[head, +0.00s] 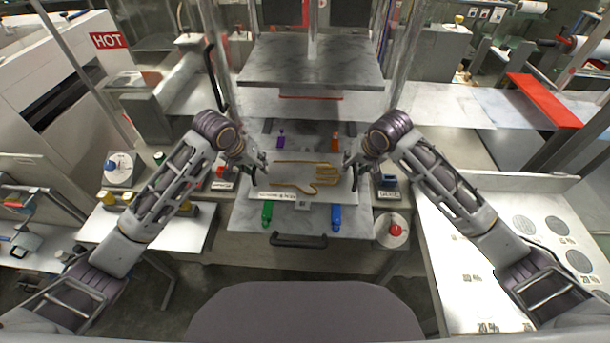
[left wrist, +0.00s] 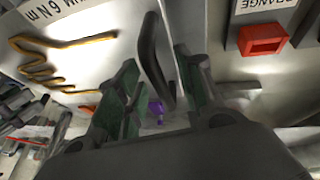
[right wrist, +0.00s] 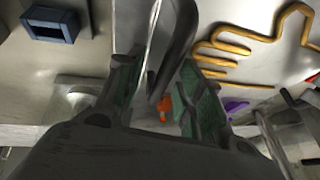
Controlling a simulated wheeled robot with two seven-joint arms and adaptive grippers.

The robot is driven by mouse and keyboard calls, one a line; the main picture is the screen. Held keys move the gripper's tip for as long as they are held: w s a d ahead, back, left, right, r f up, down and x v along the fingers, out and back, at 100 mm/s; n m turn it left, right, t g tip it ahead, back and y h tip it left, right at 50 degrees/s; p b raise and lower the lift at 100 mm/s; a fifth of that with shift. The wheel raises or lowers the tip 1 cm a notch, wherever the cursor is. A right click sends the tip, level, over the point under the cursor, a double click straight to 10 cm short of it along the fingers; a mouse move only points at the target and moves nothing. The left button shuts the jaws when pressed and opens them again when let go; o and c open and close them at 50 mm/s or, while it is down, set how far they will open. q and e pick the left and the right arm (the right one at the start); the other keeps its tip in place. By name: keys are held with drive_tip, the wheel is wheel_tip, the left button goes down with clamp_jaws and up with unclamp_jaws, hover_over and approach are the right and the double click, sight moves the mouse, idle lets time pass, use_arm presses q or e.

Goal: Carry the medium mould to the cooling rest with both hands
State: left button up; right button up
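The mould (head: 290,177) is a pale flat plate with a gold wire hand outline and a label on its front edge. It lies level on the press bed (head: 250,218). My left gripper (head: 260,172) is at its left end and my right gripper (head: 349,170) at its right end. In the left wrist view, a dark loop handle (left wrist: 152,55) stands between the open fingers, with gaps beside it. In the right wrist view, the other handle (right wrist: 178,45) also stands between open fingers. I cannot tell which surface is the cooling rest.
A grey press plate (head: 310,62) hangs behind the mould. Green (head: 267,212) and blue (head: 336,215) pegs stand in front, purple and orange ones behind. A red button (head: 396,230) is at right. A side table with yellow-topped posts (head: 190,208) is at left; a white table (head: 455,265) at right.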

use_arm(q)
clamp_jaws()
use_arm(e)
clamp_jaws()
use_arm(q)
drive_tip(key=shift+r, duration=0.15)
use_arm(e)
drive_tip(key=shift+r, duration=0.1)
